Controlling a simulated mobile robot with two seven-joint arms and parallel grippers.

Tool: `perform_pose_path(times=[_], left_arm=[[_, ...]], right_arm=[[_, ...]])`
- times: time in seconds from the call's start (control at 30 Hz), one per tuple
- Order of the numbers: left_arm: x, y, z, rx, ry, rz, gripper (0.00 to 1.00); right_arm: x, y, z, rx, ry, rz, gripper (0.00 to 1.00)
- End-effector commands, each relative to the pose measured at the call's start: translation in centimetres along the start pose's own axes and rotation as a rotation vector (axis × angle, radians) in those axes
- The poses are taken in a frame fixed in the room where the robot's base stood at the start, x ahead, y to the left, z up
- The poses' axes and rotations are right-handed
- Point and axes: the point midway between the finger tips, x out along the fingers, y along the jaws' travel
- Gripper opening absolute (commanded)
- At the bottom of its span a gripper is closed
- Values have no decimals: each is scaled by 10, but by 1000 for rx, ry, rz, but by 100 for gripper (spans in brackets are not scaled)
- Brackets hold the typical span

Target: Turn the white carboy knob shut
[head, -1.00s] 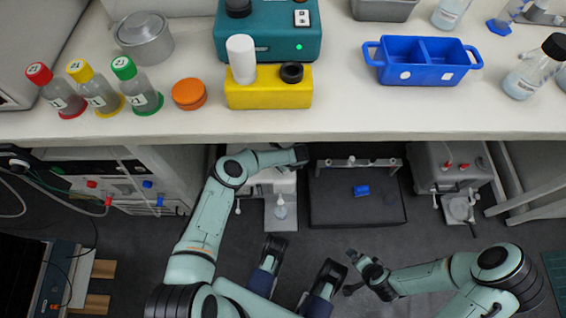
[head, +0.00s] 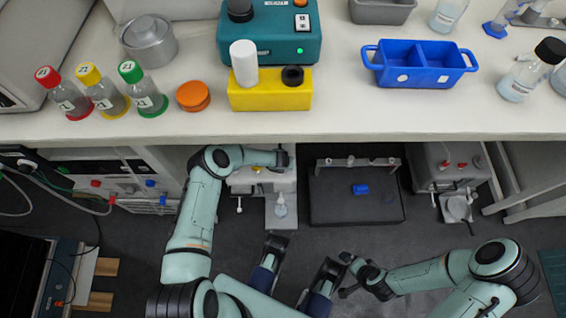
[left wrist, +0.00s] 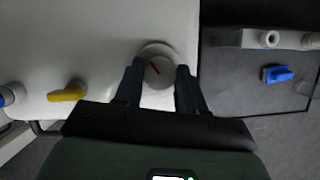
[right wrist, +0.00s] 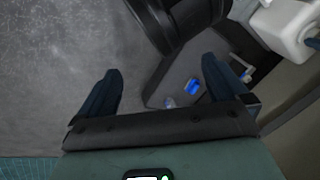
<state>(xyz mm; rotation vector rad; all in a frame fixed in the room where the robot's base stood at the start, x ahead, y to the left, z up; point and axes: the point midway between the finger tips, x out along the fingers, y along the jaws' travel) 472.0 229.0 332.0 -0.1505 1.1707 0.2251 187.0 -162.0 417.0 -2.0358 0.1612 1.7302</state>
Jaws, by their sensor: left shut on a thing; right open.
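The white knob (left wrist: 159,72) has a short slanted red mark on its face. It sits on a white carboy (left wrist: 75,45) under the bench, which also shows in the head view (head: 246,180). My left gripper (left wrist: 160,67) is shut on the knob, one dark finger on each side. In the head view the left gripper (head: 285,158) is at the carboy's right end, and the knob is hidden there. My right gripper (right wrist: 162,82) is open and empty over the dark floor, well away from the carboy.
A yellow lever (left wrist: 68,92) stands out from the carboy left of the knob. A dark platform (head: 335,208) with a blue valve (head: 360,189) lies to the right. The bench edge (head: 380,134) runs above my arms. Another white vessel (head: 452,165) stands further right.

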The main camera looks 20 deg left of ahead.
Motion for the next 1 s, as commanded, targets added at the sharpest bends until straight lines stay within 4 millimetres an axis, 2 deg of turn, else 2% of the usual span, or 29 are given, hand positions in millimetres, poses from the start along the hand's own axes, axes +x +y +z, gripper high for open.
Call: perform_pose_path(times=[0.4,0.63,1.0], left_arm=[[2,2,-2,246,3,-103,9],[1,2,-2,304,3,-126,9],[1,2,-2,317,4,-131,9]], right_arm=[[22,8,-31,7,90,6,100],[29,16,-20,15,57,19,100],[30,18,-18,17,48,23,100]])
